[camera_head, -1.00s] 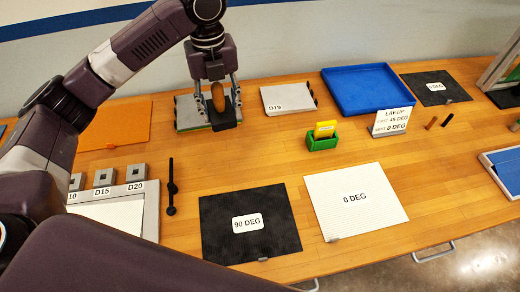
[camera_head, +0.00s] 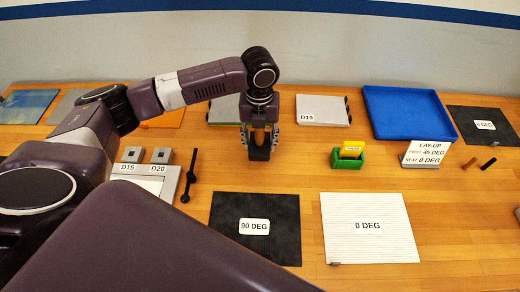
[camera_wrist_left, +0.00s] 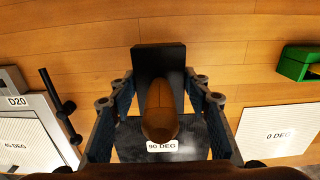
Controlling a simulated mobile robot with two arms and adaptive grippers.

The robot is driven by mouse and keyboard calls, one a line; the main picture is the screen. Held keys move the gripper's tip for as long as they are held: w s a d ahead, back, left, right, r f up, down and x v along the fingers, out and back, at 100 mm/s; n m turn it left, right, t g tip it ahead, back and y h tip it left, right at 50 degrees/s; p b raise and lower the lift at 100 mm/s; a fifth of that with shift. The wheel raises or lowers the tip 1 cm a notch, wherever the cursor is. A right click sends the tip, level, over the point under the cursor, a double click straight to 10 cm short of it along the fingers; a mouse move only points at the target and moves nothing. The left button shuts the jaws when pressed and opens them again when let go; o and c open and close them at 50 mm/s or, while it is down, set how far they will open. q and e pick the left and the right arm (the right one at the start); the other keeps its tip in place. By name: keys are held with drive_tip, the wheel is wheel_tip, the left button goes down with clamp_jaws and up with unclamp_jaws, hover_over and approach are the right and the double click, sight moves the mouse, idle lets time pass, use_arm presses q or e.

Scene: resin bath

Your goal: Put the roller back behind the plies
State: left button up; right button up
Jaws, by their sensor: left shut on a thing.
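My left gripper (camera_head: 260,133) is shut on the roller (camera_head: 259,151), a tool with a brown wooden handle and a dark block. In the left wrist view the brown handle (camera_wrist_left: 160,112) stands between the fingers, with the dark block (camera_wrist_left: 158,60) beyond it. The roller is behind the black 90 DEG ply (camera_head: 255,250); whether it touches the table cannot be told. The white 0 DEG ply (camera_head: 367,250) lies to the right of the 90 DEG ply. My right gripper is not in view.
A green holder (camera_head: 347,162) with a yellow item stands to the right, with a LAY-UP sign (camera_head: 428,153) beyond. A blue tray (camera_head: 410,137) and the D19 plate (camera_head: 323,121) lie behind. A black knobbed bar (camera_head: 189,177) lies left. Bare table separates roller and holder.

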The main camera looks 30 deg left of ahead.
sight(260, 160)
use_arm(q)
drive_tip(key=shift+f, duration=0.7)
wheel_tip(260, 160, down, 4)
drive_tip(key=shift+r+p, duration=0.1)
drive_tip(key=shift+p, duration=0.35)
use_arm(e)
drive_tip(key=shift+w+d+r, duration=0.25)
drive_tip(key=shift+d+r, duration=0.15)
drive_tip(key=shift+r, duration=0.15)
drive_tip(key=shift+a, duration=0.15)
use_arm(q)
drive_tip(key=o, duration=1.2)
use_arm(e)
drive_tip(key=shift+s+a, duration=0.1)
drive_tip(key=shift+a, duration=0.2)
